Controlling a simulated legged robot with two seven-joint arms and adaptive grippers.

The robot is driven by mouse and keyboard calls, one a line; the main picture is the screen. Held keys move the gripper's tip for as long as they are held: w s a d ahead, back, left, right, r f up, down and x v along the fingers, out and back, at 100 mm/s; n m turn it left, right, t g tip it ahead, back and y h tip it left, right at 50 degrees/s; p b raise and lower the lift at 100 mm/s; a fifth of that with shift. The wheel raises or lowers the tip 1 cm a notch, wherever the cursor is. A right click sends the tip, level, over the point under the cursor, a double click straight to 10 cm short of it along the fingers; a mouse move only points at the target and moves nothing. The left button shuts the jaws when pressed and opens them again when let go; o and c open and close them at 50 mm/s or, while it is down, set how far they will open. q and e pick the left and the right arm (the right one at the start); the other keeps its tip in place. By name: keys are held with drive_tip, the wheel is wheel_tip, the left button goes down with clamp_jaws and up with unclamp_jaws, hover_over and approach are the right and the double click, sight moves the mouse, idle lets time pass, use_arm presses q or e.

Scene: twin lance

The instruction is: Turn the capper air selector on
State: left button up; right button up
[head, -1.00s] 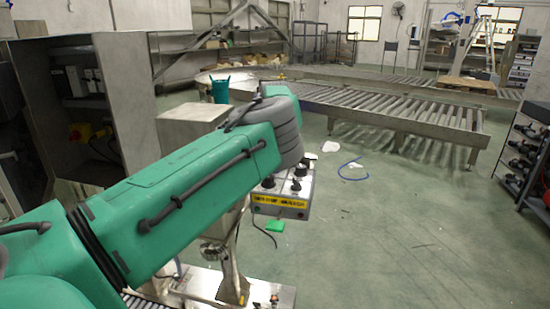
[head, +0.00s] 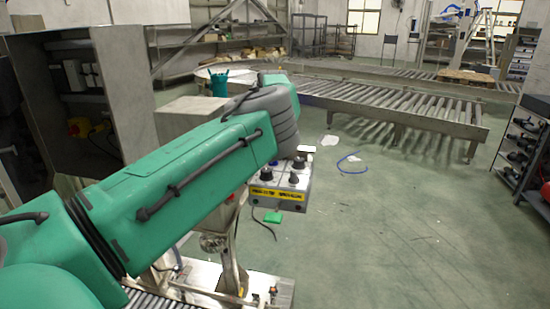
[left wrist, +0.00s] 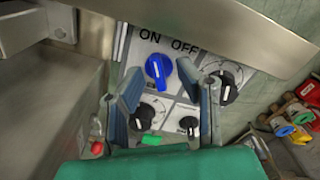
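The control box (head: 281,185) stands on a metal post, with dark knobs on top and a yellow label on its front. In the left wrist view its panel (left wrist: 172,92) carries a blue selector knob (left wrist: 157,67) below the words ON and OFF. A black knob (left wrist: 227,84) is to its right, and two black dials are lower down. My left gripper (left wrist: 159,76) is open, its fingertips on either side of the blue knob with visible gaps. Contact cannot be told. In the head view my left arm hides this gripper. My right gripper is in neither view.
A metal plate (left wrist: 240,32) crosses the top right of the left wrist view, close to the panel. Coloured fittings (left wrist: 300,118) lie at its right. In the head view, roller conveyors (head: 400,102) stand behind, a black rack (head: 525,150) at right, with open floor between.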

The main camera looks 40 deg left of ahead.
use_arm(q)
wheel_tip(320, 180, up, 10)
drive_tip(key=shift+r, duration=0.15)
drive_tip(key=shift+w, duration=0.1)
idle(0.4)
